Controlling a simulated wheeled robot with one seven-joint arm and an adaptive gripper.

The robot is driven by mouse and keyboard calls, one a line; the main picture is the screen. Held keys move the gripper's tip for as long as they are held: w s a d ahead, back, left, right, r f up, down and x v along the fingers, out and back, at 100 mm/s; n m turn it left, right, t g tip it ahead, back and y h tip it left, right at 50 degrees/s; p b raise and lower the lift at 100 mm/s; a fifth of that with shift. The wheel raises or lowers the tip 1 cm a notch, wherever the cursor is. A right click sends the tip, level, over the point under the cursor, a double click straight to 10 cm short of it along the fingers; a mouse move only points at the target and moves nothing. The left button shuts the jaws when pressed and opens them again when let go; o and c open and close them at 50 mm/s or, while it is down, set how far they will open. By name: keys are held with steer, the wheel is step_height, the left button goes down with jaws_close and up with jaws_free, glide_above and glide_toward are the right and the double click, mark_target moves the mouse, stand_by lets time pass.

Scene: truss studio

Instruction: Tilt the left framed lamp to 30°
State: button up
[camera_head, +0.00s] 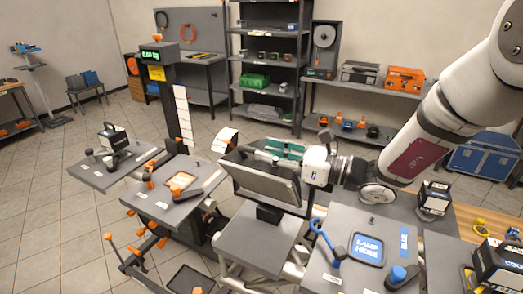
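A dark rectangular framed panel (262,180), which looks like a framed lamp, stands tilted on a short post on a grey plate at the centre. I cannot tell its angle, or whether it is the left framed lamp. A white and orange curved piece, perhaps an angle scale (226,140), stands at its upper left. My gripper (298,162) reaches in from the right, at the panel's upper right edge. A white block and green parts show there. The fingers are not clearly visible, so contact and opening cannot be told.
A grey plate with an orange-framed pad (181,181) and one with a black lamp-like device (113,138) lie left. At front right, a plate has a blue "LAMP HERE" pad (367,248) and blue clamps. A dark post with a green display (150,54) rises behind.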

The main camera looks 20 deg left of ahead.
steer(key=s+d, duration=0.1)
steer(key=d, duration=0.8)
steer(key=shift+s, duration=0.4)
